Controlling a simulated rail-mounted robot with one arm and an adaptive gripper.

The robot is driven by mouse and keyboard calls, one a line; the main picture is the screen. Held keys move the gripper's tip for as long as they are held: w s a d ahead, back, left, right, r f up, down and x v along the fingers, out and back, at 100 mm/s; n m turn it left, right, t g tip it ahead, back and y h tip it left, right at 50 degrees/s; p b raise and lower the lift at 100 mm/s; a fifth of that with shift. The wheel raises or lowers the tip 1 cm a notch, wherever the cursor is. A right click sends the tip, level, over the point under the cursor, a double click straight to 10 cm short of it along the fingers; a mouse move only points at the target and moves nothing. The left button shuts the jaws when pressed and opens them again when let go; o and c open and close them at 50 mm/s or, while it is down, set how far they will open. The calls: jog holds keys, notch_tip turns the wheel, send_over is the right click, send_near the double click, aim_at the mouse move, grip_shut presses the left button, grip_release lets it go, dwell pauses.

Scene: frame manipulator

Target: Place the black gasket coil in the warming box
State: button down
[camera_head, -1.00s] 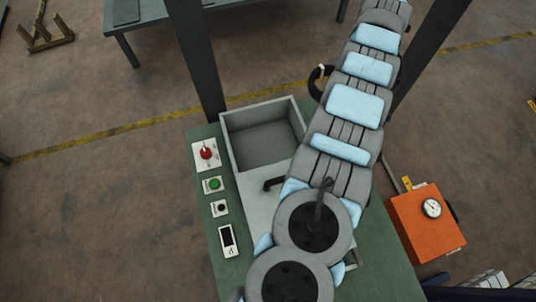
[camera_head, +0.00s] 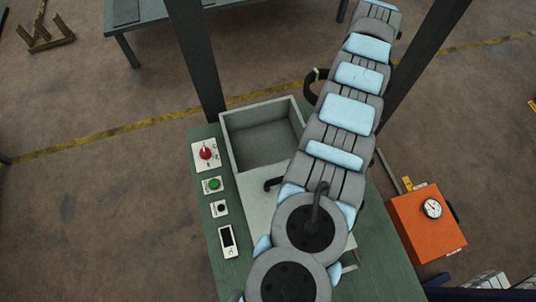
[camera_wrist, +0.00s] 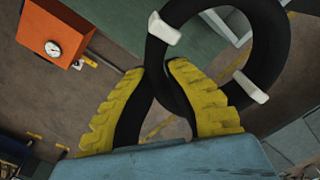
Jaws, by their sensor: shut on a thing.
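The black gasket coil (camera_wrist: 270,45) is a thick black ring with white clips in the wrist view. My gripper (camera_wrist: 157,72) has yellow ribbed fingers shut on the near side of the coil. Part of the coil (camera_head: 308,88) shows left of my arm in the head view; my gripper is hidden there. An orange box (camera_head: 428,224) with a round dial stands at the right of the green table, and also shows in the wrist view (camera_wrist: 58,28). An open, empty grey box (camera_head: 233,145) is on the table. I cannot tell which is the warming box.
The green table (camera_head: 385,270) carries a panel with a red knob (camera_head: 205,153), a green button (camera_head: 214,184) and a small display (camera_head: 228,241). Dark posts (camera_head: 197,60) rise on both sides of my arm. Brown floor lies around.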

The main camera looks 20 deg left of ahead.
jog(key=shift+f, duration=0.2)
dwell(0.3)
jog(key=shift+a+f, duration=0.2)
jog(key=shift+a, duration=0.1)
jog(key=shift+a+f, duration=0.3)
jog(key=shift+f, duration=0.2)
jog(key=shift+s+a+f+b, duration=0.1)
jog(key=shift+a+f+b, duration=0.2)
jog(key=shift+f, duration=0.1)
dwell(0.3)
